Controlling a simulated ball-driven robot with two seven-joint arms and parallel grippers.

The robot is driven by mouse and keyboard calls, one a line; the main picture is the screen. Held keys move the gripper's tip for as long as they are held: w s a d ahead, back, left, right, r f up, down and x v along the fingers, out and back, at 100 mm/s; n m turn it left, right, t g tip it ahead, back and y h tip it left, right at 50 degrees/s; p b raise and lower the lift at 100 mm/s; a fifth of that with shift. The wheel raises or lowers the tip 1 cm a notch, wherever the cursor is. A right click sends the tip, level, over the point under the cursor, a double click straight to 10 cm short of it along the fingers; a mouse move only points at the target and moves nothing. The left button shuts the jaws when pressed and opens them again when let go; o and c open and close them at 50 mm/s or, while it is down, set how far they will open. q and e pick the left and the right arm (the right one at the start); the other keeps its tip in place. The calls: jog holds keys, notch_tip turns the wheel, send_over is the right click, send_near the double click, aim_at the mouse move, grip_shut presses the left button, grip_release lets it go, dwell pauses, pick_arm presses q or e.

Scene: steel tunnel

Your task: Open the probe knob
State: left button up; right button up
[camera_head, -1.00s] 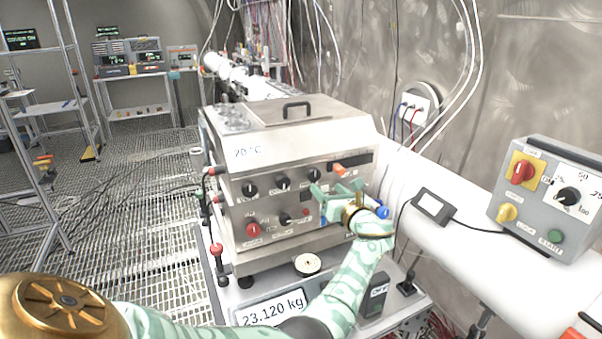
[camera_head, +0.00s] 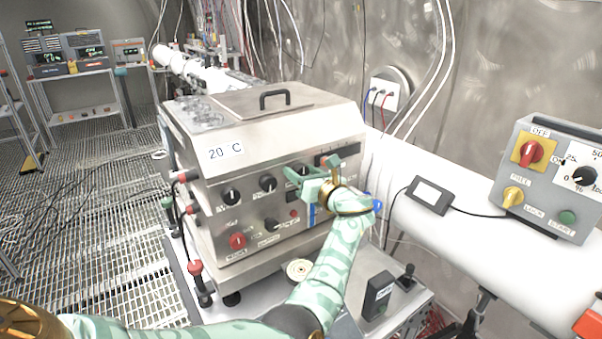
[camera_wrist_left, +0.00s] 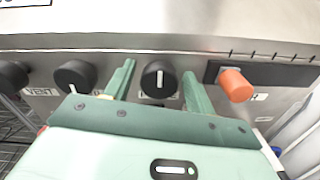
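The steel box (camera_head: 262,150) has a row of black knobs on its front. My left gripper (camera_head: 311,172) is open at this row, with its two green fingers pointing at the panel. In the left wrist view a black knob (camera_wrist_left: 158,79) with an upright white pointer line sits between the spread fingers of the gripper (camera_wrist_left: 158,74), with gaps on both sides. I cannot read this knob's label; the gripper covers the area below it. In the head view the gripper hides this knob. My right gripper is not in view.
Other black knobs (camera_head: 231,196) sit to the left, one beside the left finger (camera_wrist_left: 75,76). An orange knob (camera_wrist_left: 236,84) is close on the right. A red knob (camera_head: 237,241) is lower. A grey control box (camera_head: 548,180) stands at the right.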

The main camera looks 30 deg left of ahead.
pick_arm(q)
jog(key=c, duration=0.8)
jog(key=shift+o, duration=0.3)
